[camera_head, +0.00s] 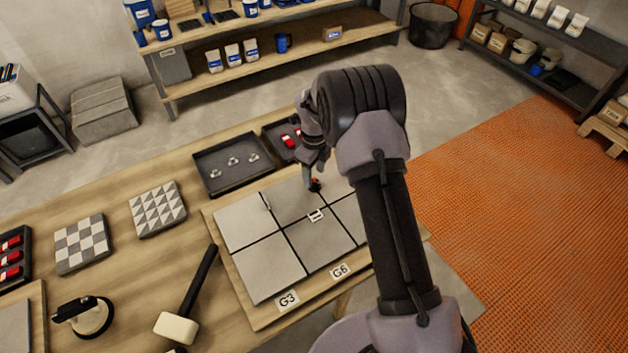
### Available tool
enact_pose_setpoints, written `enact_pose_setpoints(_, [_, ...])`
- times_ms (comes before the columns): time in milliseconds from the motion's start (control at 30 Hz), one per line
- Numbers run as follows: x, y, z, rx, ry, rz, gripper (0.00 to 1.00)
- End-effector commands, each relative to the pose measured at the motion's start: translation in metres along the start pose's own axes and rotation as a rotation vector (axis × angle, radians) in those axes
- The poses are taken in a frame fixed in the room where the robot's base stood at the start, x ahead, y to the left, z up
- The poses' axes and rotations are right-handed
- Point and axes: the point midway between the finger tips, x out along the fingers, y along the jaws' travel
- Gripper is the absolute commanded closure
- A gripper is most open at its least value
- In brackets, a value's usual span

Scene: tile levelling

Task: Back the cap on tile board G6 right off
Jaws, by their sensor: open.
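The tile board (262,318) is a wooden base with grey tiles split by dark joints. Labels G3 (288,300) and G6 (340,271) stand at its front edge. A small dark cap with an orange-red part (315,185) stands on a joint toward the back of the tiles. My gripper (314,178) is open and points down right at this cap, with its fingers around or beside it; I cannot tell which. A white clip (316,215) stands on the joint in front of the cap, and a slim pale piece (266,201) on the left joint. My arm hides the board's right part.
A dark tray (213,183) with several pale clips and a smaller tray (272,129) with red pieces lie behind the board. A mallet (180,325), a suction lifter (88,317) and patterned tiles (158,209) lie to the left. Shelves (270,57) stand behind.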

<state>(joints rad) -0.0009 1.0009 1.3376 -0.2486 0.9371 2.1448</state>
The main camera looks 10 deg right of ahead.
Motion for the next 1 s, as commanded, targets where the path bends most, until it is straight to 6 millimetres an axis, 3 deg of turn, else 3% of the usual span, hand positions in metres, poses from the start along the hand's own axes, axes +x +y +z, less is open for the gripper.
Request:
enact_pose_setpoints(33, [0.011, 0.0, 0.0, 0.0, 0.001, 0.001, 0.5])
enact_pose_setpoints(167, [0.024, 0.0, 0.0, -0.001, -0.001, 0.0, 0.5])
enact_pose_setpoints(467, [0.026, 0.0, 0.0, -0.001, -0.001, 0.0, 0.5])
enact_pose_setpoints(700, [0.026, 0.0, 0.0, -0.001, -0.001, 0.0, 0.97])
enact_pose_setpoints(1000, [0.026, 0.0, 0.0, -0.02, -0.001, 0.0, 1.0])
